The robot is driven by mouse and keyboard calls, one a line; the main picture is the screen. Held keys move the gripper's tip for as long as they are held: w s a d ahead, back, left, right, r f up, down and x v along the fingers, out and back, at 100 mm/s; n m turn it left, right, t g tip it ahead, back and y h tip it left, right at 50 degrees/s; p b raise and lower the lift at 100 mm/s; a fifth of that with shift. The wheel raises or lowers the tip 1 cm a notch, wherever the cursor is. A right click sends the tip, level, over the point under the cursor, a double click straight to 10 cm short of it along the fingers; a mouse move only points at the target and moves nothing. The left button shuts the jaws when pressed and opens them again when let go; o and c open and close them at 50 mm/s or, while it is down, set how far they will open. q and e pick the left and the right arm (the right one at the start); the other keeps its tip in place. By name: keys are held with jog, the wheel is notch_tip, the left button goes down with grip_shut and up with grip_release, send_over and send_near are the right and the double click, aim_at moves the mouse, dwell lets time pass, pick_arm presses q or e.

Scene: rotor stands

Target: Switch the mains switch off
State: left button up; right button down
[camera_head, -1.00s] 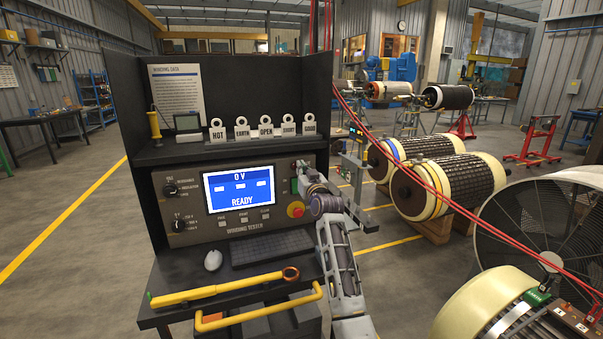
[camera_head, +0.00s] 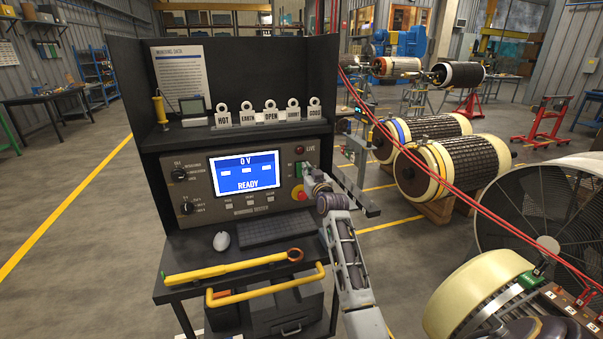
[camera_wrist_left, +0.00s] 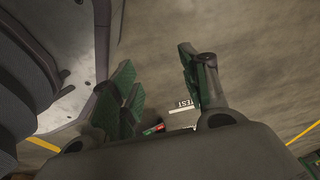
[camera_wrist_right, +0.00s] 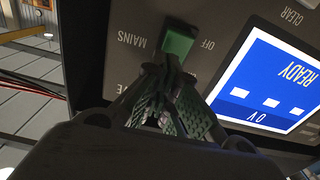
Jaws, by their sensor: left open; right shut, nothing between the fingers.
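The mains switch is a green rocker on the tester's front panel (camera_head: 202,204), right of the screen. The right wrist view shows the green mains switch (camera_wrist_right: 178,42) close up, between the words MAINS and OFF. My right gripper (camera_head: 307,172) reaches the panel from the right and partly covers the switch in the head view. In the right wrist view the right gripper (camera_wrist_right: 172,72) is shut and empty, its tips close at the switch's edge; contact cannot be told. My left gripper (camera_wrist_left: 163,85) is open and empty over the floor, outside the head view.
The blue screen (camera_head: 245,171) reads 0 V and READY. A LIVE lamp (camera_head: 299,149) sits above the switch, and a red stop button (camera_head: 299,193) below.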

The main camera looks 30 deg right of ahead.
notch_tip(320, 180, down, 2)
jog(key=s+p, duration=0.1)
jog(key=p, duration=0.1)
pick_arm(q)
jog(key=s+r+p, duration=0.3)
jog(key=r+p, duration=0.2)
jog(key=r, duration=0.1)
pick_arm(e)
jog(key=n+g+p, duration=0.1)
jog(key=g+p, duration=0.2)
jog(key=p, duration=0.1)
send_near(299, 174)
jog(key=s+f, duration=0.3)
jog(key=s, duration=0.2)
pick_arm(q)
jog(key=s+f+g, duration=0.1)
jog(key=s, duration=1.1)
jog(key=shift+s+f+g, duration=0.3)
jog(key=shift+s, duration=0.1)
pick_arm(e)
jog(key=shift+m+y, duration=0.3)
jog(key=shift+m, duration=0.3)
jog(key=r, duration=0.1)
jog(key=s+r, duration=0.1)
jog(key=r, duration=0.1)
jog(key=a+r, duration=0.1)
jog(key=shift+s+a+r, duration=0.1)
jog(key=shift+s+r, duration=0.1)
jog(key=shift+s, duration=0.15)
